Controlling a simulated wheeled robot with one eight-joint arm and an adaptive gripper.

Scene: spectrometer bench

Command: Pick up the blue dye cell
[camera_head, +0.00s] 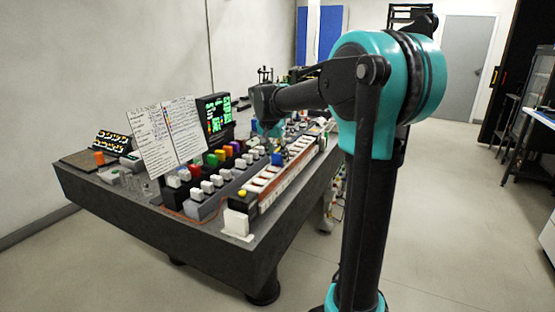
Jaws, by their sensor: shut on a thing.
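My gripper (269,136) points down at the middle of the bench, small and far off in the head view. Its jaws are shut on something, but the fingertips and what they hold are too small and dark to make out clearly. A blue block (278,158) shows just below and right of my gripper, at the long white and red rail; I cannot tell whether it touches the fingers. A row of coloured cells stands left of it, with a green one (212,160), an orange one (228,151) and a purple one (236,147).
The dark bench (110,205) carries a row of white-topped blocks (207,187) in front of the cells. Two written sheets (168,135) and a lit screen (216,115) stand behind. An orange-capped item (99,158) is at the far left. Open floor lies to the right.

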